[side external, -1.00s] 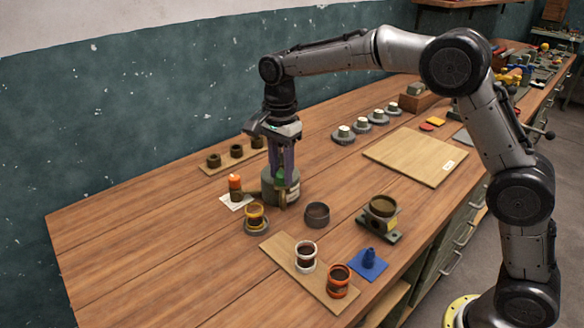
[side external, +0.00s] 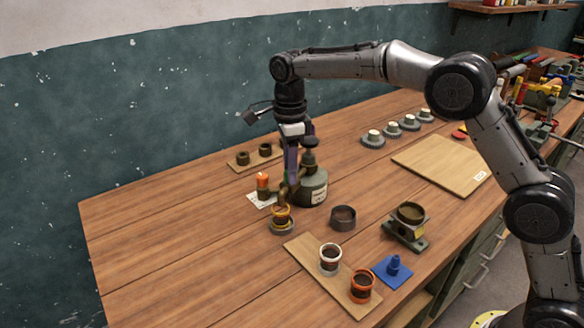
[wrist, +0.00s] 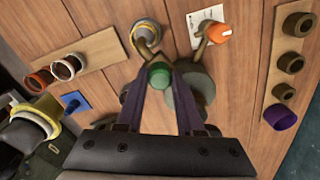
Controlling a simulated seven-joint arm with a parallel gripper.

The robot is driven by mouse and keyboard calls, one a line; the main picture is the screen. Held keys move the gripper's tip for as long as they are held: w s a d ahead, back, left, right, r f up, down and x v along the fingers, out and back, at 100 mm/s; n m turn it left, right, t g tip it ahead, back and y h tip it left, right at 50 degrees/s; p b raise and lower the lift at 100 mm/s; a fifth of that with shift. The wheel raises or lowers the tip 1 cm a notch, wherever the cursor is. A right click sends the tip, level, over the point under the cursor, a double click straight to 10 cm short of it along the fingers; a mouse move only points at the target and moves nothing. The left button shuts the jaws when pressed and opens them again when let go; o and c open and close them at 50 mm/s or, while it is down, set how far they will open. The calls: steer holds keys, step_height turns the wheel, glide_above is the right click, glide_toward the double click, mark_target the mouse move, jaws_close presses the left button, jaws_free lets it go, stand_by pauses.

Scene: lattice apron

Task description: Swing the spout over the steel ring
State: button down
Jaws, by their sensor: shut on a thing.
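My gripper (side external: 289,184) points down at the dark green can (side external: 312,188) and is shut on the brass spout's green-topped part, which shows as a green cap (wrist: 158,76) between the fingers in the wrist view. The spout reaches out from the can towards the yellow-rimmed cup (side external: 282,212), its outer end close to that cup; the exact tip is hard to make out. The plain grey steel ring (side external: 343,217) stands on the bench to the right of this cup, apart from the spout. I cannot pick out the steel ring in the wrist view.
A short brass arm with an orange knob (side external: 263,181) sits left of the can. A board (side external: 308,255) holds white-rimmed and orange-rimmed cups. A clamped brown cup (side external: 411,212) and a blue piece (side external: 393,265) stand to the right. Dark cups (side external: 266,150) stand behind.

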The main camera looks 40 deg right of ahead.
steer(key=shift+w+r, duration=0.1)
steer(key=shift+r, duration=0.05)
steer(key=c, duration=0.5)
jaws_free()
steer(key=shift+r, duration=6.8)
steer(key=shift+d, duration=0.1)
